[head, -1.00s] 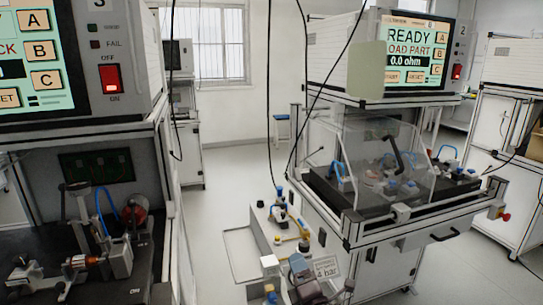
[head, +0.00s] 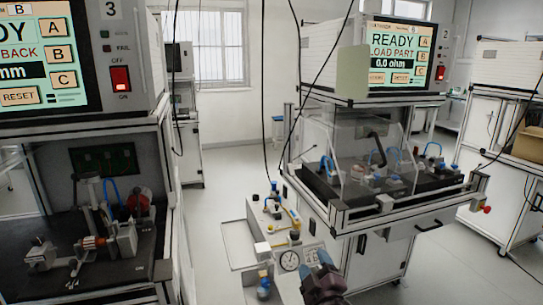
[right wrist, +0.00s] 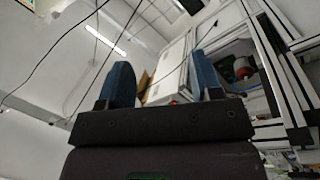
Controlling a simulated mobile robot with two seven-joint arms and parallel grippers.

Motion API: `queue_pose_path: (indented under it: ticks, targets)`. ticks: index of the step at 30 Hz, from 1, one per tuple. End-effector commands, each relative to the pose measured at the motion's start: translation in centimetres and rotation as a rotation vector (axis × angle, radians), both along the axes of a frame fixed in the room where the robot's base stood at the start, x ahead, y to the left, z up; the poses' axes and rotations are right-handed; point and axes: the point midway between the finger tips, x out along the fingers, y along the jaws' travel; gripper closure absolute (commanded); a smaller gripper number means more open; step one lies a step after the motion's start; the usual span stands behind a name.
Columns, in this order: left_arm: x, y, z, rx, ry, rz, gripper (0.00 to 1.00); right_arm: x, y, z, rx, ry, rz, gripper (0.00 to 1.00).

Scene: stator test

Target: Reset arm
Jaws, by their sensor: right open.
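My right gripper (head: 322,276) shows at the bottom of the head view, in front of the right test station, with blue fingers. In the right wrist view its two blue fingers (right wrist: 165,85) stand wide apart with nothing between them. The gripper is open and touches nothing that I can see. My left gripper is not in view.
The left test station (head: 95,215) carries a fixture on a black plate. The right test station (head: 380,190) has a clear cover and a screen reading READY, LOAD PART. A pneumatic unit with a gauge (head: 289,261) stands close beside my right gripper. Open floor (head: 215,215) lies between the stations.

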Motion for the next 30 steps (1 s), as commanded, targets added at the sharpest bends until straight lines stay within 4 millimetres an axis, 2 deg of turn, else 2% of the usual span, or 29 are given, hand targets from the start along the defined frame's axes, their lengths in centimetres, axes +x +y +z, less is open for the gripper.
queue_pose_path:
  ticks: [6,12,18,24,27,30]
  targets:
    - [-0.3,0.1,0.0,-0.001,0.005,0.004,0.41,-6.0,-5.5,-3.6,0.421,0.231,-0.039,0.41]
    - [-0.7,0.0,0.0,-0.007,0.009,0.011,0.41,-13.3,-9.3,-7.5,0.677,0.41,-0.105,0.41]
    - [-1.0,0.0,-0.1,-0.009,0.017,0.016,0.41,-21.2,-12.3,-10.9,0.788,0.554,-0.181,0.41]
    - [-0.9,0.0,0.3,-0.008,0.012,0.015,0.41,-29.2,-14.5,-13.7,0.784,0.663,-0.252,0.41]
    - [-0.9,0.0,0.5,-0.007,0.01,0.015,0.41,-32.7,-15.5,-15.2,0.767,0.716,-0.29,0.41]
    - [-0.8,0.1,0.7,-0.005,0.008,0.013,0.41,-35.3,-16.1,-16.5,0.757,0.759,-0.322,0.41]
